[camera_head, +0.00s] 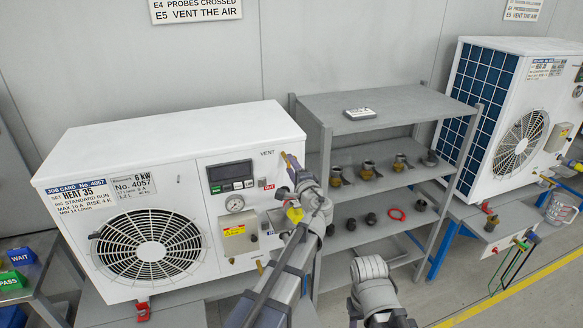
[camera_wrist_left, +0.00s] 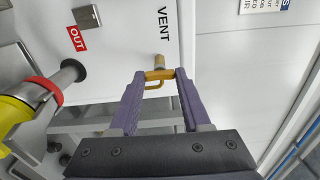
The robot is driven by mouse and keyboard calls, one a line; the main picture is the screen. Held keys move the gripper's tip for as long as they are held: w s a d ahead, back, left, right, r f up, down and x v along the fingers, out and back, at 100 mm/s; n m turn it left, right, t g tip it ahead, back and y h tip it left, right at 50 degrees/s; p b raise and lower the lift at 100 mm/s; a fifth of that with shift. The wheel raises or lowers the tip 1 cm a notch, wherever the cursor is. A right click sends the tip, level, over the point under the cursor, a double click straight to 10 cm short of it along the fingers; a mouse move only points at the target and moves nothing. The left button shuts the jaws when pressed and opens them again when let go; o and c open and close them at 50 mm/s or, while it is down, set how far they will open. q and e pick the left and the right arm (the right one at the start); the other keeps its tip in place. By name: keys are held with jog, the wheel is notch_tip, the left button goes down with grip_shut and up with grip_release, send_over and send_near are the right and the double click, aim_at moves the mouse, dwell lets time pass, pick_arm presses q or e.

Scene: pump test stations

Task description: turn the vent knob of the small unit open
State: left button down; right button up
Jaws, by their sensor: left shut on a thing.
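The white unit (camera_head: 150,190) marked 6 kW stands at the left, with a fan grille, a gauge and a VENT label on its front. The vent knob (camera_wrist_left: 160,76) is a small yellow-orange handle on a brass stem, just below the VENT label in the left wrist view. My left gripper (camera_wrist_left: 157,76) is shut on this knob, its two purple fingers on either side. In the head view the knob (camera_head: 285,158) shows at the unit's right edge, partly hidden by my left gripper (camera_head: 294,172). My right gripper's fingers do not show.
A grey shelf rack (camera_head: 375,103) with brass and dark fittings stands right of the unit. A second white unit (camera_head: 510,115) with blue fins stands further right.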

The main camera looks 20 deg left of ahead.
pick_arm(q)
jog(key=shift+s, duration=0.1)
dwell(0.3)
jog(key=shift+c, duration=1.8)
grip_release()
jog(key=v, duration=0.7)
jog(key=shift+s+d, duration=0.25)
jog(key=shift+s, duration=0.05)
jog(key=shift+f, duration=0.1)
